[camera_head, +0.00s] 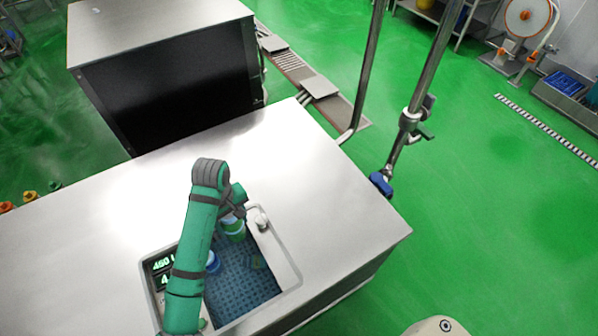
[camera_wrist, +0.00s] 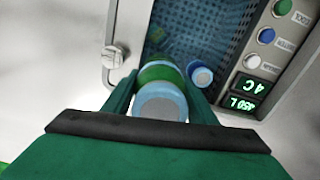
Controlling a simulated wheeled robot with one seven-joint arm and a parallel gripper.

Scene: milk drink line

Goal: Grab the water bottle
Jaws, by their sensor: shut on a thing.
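A bottle with a green band and pale blue-white ends (camera_wrist: 160,100) is between the two fingers of my gripper (camera_wrist: 162,82) in the wrist view. The fingers are shut on its sides. In the head view this bottle (camera_head: 234,229) is over the recessed basin, below my gripper (camera_head: 236,212). A second, blue and white bottle (camera_wrist: 200,74) stands to the right of the held one in the wrist view. It also shows in the head view (camera_head: 213,262), partly hidden behind my arm. I cannot tell whether the held bottle touches the basin floor.
The basin (camera_head: 288,262) has a pale rim and a dark blue patterned floor. A panel with green digits (camera_wrist: 243,93) and coloured buttons lies along one side. A tap-like fitting (camera_head: 262,221) stands at the rim. The steel counter (camera_head: 330,190) around is clear.

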